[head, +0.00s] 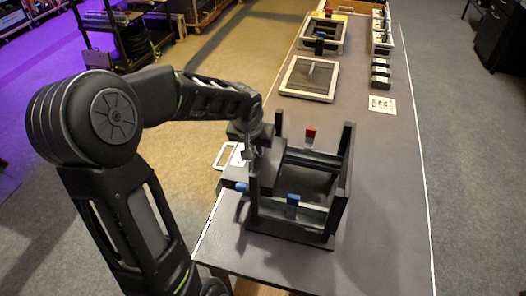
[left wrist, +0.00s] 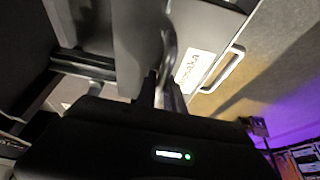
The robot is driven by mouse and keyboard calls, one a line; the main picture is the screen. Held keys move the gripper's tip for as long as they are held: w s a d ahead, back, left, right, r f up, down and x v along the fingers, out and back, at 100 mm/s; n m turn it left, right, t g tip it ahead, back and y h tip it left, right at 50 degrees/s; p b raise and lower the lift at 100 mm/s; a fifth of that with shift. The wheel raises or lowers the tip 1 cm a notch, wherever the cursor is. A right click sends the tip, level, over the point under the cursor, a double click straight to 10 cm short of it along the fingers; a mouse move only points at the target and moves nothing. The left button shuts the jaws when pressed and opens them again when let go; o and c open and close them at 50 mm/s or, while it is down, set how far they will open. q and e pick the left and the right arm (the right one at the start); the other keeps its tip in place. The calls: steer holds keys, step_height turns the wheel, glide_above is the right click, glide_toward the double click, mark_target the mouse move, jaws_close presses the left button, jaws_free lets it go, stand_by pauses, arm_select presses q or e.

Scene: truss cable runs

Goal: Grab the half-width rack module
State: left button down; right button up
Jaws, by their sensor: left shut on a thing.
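The half-width rack module shows in the left wrist view as a light front panel (left wrist: 196,68) with partly readable dark lettering and a pale bar handle. In the head view its handle (head: 222,156) shows at the left of the black rack frame (head: 343,190), by the table's left edge. My left gripper (head: 249,154) is at the module's front, beside the frame. In the left wrist view its fingers (left wrist: 163,92) are shut at a curved metal part that looks like a second handle of the module. My arm hides much of the module. My right gripper is not in view.
The frame stands on the long grey table (head: 390,230) and carries blue and red clamps (head: 310,133). Farther back are a flat framed panel (head: 308,78), a white card (head: 382,104) and several small dark blocks. The table is clear right of the frame.

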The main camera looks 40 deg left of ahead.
arm_select(q)
steer(key=s+a+b, duration=0.1)
steer(key=s+a, duration=0.1)
steer(key=a, duration=0.5)
steer(key=s+a+b, duration=0.1)
steer(key=s+a, duration=0.2)
steer(key=a, duration=0.5)
steer(key=shift+s+r, duration=0.1)
